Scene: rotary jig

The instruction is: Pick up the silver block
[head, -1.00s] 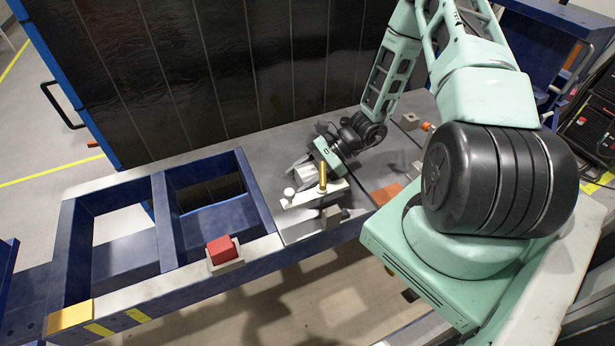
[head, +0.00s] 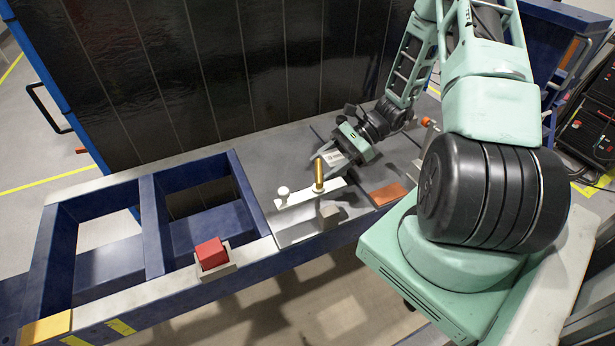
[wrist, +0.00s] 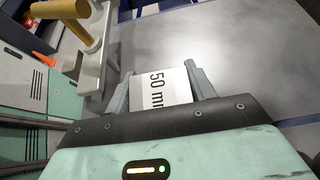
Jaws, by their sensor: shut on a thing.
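The silver block (wrist: 160,88), with a white face marked "50 mm", sits between the two fingers of my gripper (wrist: 165,88) in the wrist view. The fingers are shut on its sides. In the head view my gripper (head: 330,160) is over the grey table, just behind the white fixture with the brass pin. The block is mostly hidden there by the fingers and wrist. I cannot tell how far it is above the table.
The white fixture (head: 300,207) carries a brass pin (head: 318,175) and a white knob (head: 283,193). A small grey block (head: 330,214) is in front of it. A red block (head: 211,253) sits in a holder on the blue frame (head: 150,215). An orange-brown plate (head: 388,194) lies right. A dark panel (head: 220,70) stands behind.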

